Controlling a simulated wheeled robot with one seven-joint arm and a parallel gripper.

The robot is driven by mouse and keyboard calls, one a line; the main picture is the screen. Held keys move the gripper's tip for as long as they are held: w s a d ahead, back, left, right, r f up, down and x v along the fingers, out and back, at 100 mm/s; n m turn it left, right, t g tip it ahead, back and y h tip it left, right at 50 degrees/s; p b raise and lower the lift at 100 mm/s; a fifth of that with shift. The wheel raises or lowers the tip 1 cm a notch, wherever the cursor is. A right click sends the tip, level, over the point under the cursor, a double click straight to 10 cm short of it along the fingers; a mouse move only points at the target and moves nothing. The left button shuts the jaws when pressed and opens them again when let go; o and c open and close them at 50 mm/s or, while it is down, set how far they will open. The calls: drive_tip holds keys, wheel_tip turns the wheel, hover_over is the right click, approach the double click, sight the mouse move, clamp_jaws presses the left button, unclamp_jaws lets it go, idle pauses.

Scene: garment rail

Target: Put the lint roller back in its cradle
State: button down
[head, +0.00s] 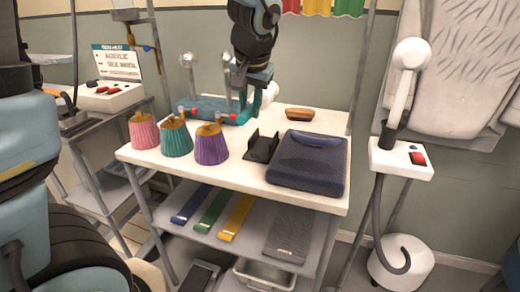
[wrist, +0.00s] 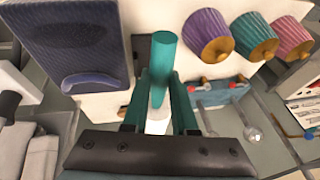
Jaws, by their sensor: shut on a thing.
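My gripper (head: 244,96) is above the back of the white table, behind the cradle in the head view. It is shut on the lint roller, which has a teal handle (wrist: 164,52) and a white roll (wrist: 157,122). In the wrist view the handle lies between my fingers (wrist: 160,88) and points away from the wrist. In the head view the white roll (head: 269,91) shows beside the gripper, partly hidden. The black cradle (head: 262,147) stands empty on the table, between the purple cone and the dark blue pad. In the wrist view it is mostly hidden behind the handle.
A purple cone (head: 211,145), a teal cone (head: 176,138) and a pink cone (head: 144,130) stand left of the cradle. A dark blue pad (head: 308,165) lies close on its right. A wooden brush (head: 299,114) and a blue-teal bar (head: 205,105) are at the back.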

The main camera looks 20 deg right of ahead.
drive_tip(key=shift+b+x, duration=0.5)
drive_tip(key=shift+x, duration=0.55)
wheel_tip(320, 180, down, 10)
drive_tip(key=shift+w+r, duration=0.1)
drive_tip(key=shift+f+b, duration=0.3)
drive_tip(key=shift+f, duration=0.1)
drive_tip(key=shift+f+b, duration=0.25)
drive_tip(key=shift+b, duration=0.05)
drive_tip(key=c, duration=0.7)
unclamp_jaws()
drive_tip(key=shift+r, duration=0.1)
